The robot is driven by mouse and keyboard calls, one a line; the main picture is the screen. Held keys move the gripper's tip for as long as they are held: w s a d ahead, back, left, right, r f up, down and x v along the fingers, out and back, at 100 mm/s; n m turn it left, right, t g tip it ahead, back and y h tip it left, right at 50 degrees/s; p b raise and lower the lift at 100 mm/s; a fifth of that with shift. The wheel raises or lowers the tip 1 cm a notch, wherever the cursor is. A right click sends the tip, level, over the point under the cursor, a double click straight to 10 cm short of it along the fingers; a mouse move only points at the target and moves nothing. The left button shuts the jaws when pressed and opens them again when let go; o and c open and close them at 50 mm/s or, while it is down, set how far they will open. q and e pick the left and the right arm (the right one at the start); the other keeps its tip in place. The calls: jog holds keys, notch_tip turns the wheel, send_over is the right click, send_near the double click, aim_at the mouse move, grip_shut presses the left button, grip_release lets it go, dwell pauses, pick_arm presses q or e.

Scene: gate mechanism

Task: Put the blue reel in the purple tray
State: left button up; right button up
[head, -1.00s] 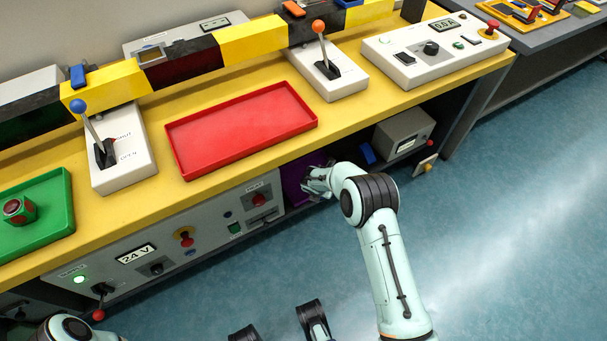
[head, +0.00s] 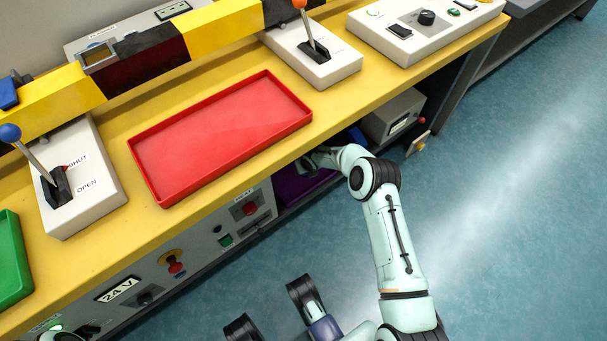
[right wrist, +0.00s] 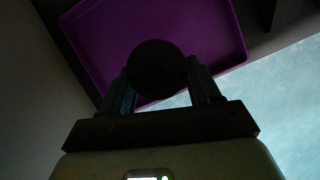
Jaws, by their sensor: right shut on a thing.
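The purple tray (head: 292,189) is on the low shelf under the bench, partly hidden by my right arm; it also shows in the right wrist view (right wrist: 100,45). My right gripper (head: 308,163) reaches under the bench top by the tray. In the right wrist view my right gripper (right wrist: 160,85) is shut on a dark round thing (right wrist: 158,68), which appears in front of the tray. Shadow hides its colour, so I cannot tell for sure that it is the blue reel. I cannot tell whether it touches the tray.
The yellow bench top (head: 335,100) overhangs the shelf. A grey box (head: 393,115) stands on the shelf to the right, with a blue thing (head: 357,136) beside it. A red tray (head: 220,135) and two lever boxes stand on top. The floor in front is clear.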

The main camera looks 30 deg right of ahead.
aim_at(305, 175)
pick_arm(q)
jog(key=shift+s+a+f+g+b, duration=0.1)
jog(key=shift+s+f+g+b, duration=0.2)
jog(key=shift+s, duration=0.35)
jog(key=shift+s+a+f+g+b, duration=0.1)
jog(key=shift+s+f+g+b, duration=0.15)
jog(key=shift+s, duration=0.4)
pick_arm(e)
jog(key=shift+w+f, duration=0.1)
jog(key=shift+f, duration=2.2)
jog(key=shift+f, duration=0.25)
jog(key=shift+f, duration=0.35)
jog(key=o, duration=1.2)
